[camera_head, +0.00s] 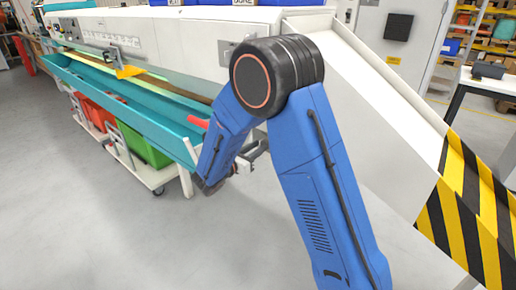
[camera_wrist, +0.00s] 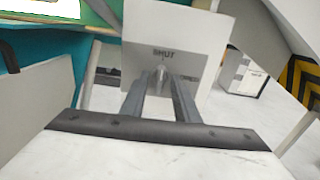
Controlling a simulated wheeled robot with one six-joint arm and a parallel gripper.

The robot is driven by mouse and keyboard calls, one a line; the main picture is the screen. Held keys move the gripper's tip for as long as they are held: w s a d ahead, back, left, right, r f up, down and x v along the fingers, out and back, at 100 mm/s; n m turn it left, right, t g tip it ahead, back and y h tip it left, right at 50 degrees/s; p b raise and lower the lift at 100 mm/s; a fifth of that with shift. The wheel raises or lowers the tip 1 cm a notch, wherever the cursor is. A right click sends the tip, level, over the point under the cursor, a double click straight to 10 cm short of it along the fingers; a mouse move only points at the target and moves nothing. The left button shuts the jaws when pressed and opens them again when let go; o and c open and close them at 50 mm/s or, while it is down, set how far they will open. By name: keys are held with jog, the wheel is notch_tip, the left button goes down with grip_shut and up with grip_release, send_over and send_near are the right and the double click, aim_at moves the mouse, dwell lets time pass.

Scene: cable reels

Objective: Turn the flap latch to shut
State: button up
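In the wrist view, a pale plate (camera_wrist: 215,35) stands upright ahead of me. It has a darker grey panel (camera_wrist: 198,62) with the word SHUT at its top and another word, seemingly OPEN, at its right. A small, light flap latch (camera_wrist: 160,66) shows at the middle of the panel, below SHUT; its exact angle is too small to tell. My gripper (camera_wrist: 159,80) points at the latch, its two grey fingers apart, with the latch between or just beyond their tips. Contact cannot be told. In the head view my arm hides the latch.
A long white machine (camera_head: 170,40) with a teal trough (camera_head: 130,105) runs along the left. A white cart with red and green crates (camera_head: 145,148) stands under it. A yellow-black striped guard (camera_head: 465,200) is at right. The grey floor in front is clear.

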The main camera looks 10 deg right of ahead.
jog(key=v, duration=1.7)
jog(key=s+d+r+m+g+y, duration=0.2)
jog(key=s+d+m+g, duration=0.35)
jog(key=s+d, duration=0.4)
jog(key=s+d+r+m+g+y, duration=0.2)
jog(key=s+d+r+m+g, duration=0.3)
jog(key=d, duration=0.7)
jog(key=s+m+t+y, duration=0.4)
jog(key=s+m+y, duration=0.6)
jog(key=s+m, duration=0.5)
jog(key=shift+s+r+t+y, duration=0.2)
jog(key=shift+s+t+y, duration=0.15)
jog(key=shift+s, duration=1.45)
